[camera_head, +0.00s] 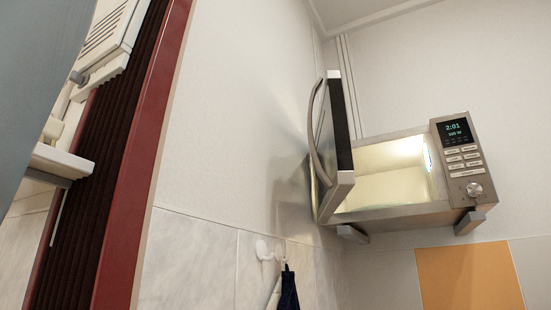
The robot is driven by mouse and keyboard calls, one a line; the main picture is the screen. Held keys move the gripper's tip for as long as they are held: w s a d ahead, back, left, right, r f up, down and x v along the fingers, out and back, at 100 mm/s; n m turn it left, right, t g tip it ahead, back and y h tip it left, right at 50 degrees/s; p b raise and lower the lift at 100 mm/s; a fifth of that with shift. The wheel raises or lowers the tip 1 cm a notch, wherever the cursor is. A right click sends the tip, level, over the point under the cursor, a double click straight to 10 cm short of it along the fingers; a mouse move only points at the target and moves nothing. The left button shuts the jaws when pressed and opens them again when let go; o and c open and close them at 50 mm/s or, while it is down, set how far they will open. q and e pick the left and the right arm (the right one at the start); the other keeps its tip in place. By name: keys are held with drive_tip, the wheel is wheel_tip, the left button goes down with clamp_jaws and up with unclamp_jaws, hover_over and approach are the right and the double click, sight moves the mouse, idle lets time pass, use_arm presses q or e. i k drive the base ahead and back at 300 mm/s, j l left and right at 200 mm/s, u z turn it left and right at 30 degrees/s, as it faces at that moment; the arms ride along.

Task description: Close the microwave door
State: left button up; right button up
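The microwave (390,212) is fixed high on the wall at the right, resting on brackets. Its door (341,120) stands wide open, swung out to the left on its left side, with a long curved handle (314,130) on its outer face. The lit cavity (385,170) looks empty in the part I can see. The control panel (460,160) with a green display is on the right of the opening. Neither of my grippers is in view, and nothing touches the door.
A dark red frame (150,130) with a dark ribbed strip runs down the left, beside white fittings (105,40) and a grey-blue surface (40,70). A white hook (265,250) with a dark cloth (289,290) hangs below the door. An orange tile (470,277) is under the microwave.

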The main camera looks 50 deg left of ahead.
sight(329, 146)
drive_tip(key=u, duration=1.2)
